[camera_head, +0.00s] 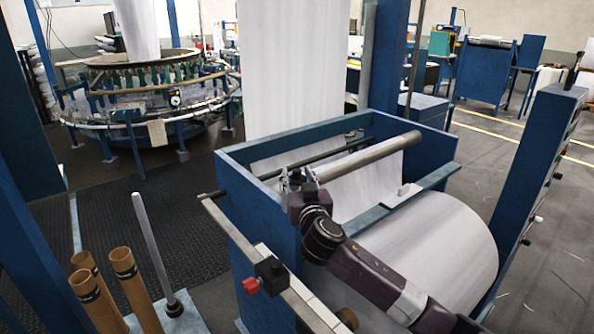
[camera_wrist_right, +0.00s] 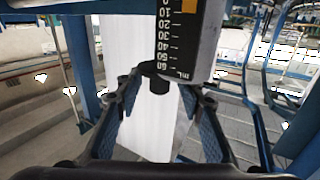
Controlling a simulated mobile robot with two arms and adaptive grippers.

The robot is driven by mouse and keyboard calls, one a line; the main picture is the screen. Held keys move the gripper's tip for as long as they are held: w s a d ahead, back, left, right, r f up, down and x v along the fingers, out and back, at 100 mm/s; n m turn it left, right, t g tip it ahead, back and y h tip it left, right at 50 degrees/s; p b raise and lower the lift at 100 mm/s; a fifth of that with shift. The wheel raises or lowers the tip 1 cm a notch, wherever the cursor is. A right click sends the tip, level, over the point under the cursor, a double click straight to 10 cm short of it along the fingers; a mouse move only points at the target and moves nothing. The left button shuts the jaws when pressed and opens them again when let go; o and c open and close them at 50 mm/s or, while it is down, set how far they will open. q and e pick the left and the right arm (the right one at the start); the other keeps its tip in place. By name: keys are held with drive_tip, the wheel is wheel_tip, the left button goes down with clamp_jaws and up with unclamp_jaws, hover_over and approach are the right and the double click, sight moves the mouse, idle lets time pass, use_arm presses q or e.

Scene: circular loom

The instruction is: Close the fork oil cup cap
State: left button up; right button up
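In the right wrist view, a fork oil cup (camera_wrist_right: 190,40) shows as a clear and white body with a black mL scale that reads upside down. A dark piece (camera_wrist_right: 154,70) sits at its lower end; I cannot tell whether this is the cap or how far it is closed. In the head view my right gripper (camera_head: 293,180) is at the left end of the grey roller; the cup cannot be made out there. My left gripper is not in view.
A blue machine frame (camera_head: 262,215) holds a grey roller (camera_head: 365,157) and a large white fabric roll (camera_head: 440,245). Brown tubes (camera_head: 125,270) and a metal rod (camera_head: 152,245) stand at the lower left. The circular loom (camera_head: 145,100) is behind. Dark floor lies between.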

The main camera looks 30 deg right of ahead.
drive_tip(key=shift+w+d, duration=0.2)
drive_tip(key=shift+w, duration=0.2)
clamp_jaws()
